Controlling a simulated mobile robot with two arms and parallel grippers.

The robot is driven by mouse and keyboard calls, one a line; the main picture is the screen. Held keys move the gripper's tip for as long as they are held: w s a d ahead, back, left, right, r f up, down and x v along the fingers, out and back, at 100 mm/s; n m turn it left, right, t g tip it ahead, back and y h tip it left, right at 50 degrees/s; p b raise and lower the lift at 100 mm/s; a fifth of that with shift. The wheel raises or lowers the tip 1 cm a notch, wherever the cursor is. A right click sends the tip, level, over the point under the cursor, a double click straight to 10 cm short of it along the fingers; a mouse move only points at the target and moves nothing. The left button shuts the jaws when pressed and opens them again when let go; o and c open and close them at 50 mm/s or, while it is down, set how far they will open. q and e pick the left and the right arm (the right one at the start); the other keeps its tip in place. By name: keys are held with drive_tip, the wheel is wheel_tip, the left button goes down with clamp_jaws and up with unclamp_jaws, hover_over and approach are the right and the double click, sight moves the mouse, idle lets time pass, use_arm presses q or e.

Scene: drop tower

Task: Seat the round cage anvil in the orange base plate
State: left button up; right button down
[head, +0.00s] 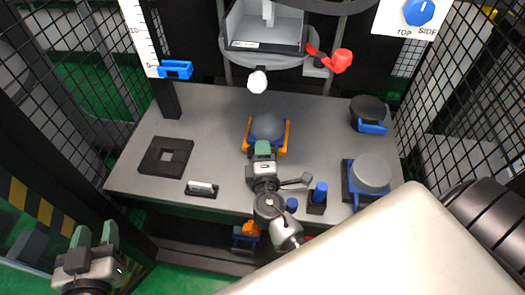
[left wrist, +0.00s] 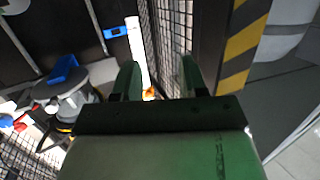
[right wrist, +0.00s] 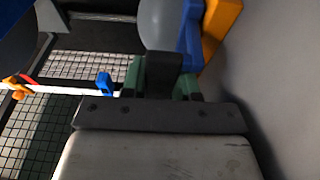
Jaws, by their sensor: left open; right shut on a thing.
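A grey dome with a blue collar, which looks like the round cage anvil (head: 267,125), stands at the middle of the grey table. It also shows in the right wrist view (right wrist: 165,24). Orange parts, apparently the orange base plate (head: 286,138), flank it on both sides and show in the right wrist view (right wrist: 219,24). I cannot tell whether the anvil sits fully down. My right gripper (head: 263,150) is at its near side, shut on a dark tab-like part (right wrist: 163,72), apparently the anvil's handle. My left gripper (head: 95,236) is open and empty, off the table's front left.
A black square plate (head: 150,167) and a small black holder (head: 203,188) lie on the left. A black disc (head: 368,108) and a grey disc on a blue block (head: 372,172) stand on the right. A white-tipped rod (head: 257,82) hangs behind the dome. Mesh walls flank the table.

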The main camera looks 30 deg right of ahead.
use_arm(q)
drive_tip(key=shift+w+d+r+t, duration=0.15)
drive_tip(key=shift+d+r+t, duration=0.05)
drive_tip(key=shift+r+t, duration=0.4)
use_arm(e)
drive_tip(key=shift+r, duration=0.15)
idle(0.3)
